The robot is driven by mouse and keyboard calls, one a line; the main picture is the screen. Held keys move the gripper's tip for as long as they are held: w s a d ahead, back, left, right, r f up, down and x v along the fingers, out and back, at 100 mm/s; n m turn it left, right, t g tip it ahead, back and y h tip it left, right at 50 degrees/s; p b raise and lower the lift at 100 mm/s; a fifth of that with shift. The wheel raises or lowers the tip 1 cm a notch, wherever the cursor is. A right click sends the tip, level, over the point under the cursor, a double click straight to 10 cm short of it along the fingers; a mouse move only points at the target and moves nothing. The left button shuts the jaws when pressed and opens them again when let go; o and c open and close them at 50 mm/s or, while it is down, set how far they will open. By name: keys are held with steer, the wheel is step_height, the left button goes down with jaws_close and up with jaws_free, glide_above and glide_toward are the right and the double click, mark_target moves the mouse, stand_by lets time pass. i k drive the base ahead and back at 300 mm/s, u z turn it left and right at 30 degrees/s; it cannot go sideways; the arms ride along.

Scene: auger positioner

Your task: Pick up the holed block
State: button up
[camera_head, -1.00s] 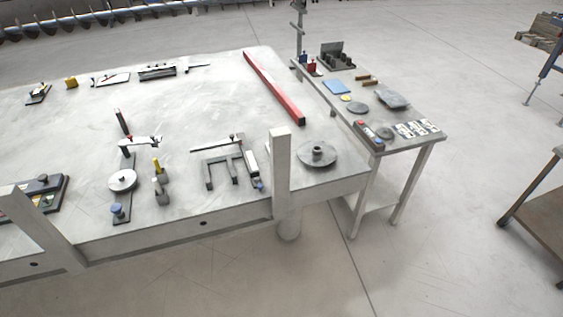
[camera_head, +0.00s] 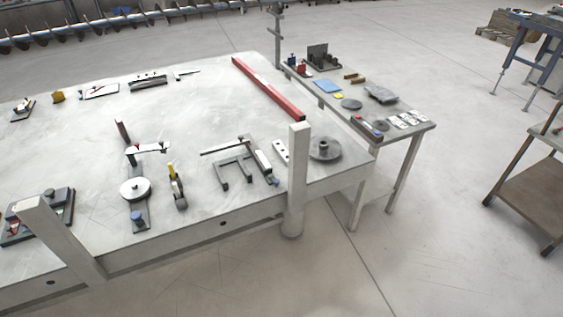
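A small pale bar with dark spots like holes (camera_head: 281,151) lies on the large table, between the post and the clamp frame. It may be the holed block, but it is too small to be sure. A dark block with round shapes on top (camera_head: 324,60) stands at the far end of the side table; I cannot tell whether those are holes or pegs. My gripper is not in view, so its state and distance to these things do not show.
The large pale table (camera_head: 90,150) holds a red beam (camera_head: 268,88), a round grey flange (camera_head: 324,149) and several clamps and gauges. White posts (camera_head: 299,180) rise at its front edge. A side table (camera_head: 420,127) adjoins at the right. Open floor (camera_head: 430,260) lies in front.

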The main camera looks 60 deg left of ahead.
mark_target(283, 153)
steer(key=z, duration=0.1)
steer(key=k, duration=1.3)
steer(key=u, duration=1.85)
steer(key=i, duration=1.4)
steer(key=u, duration=0.05)
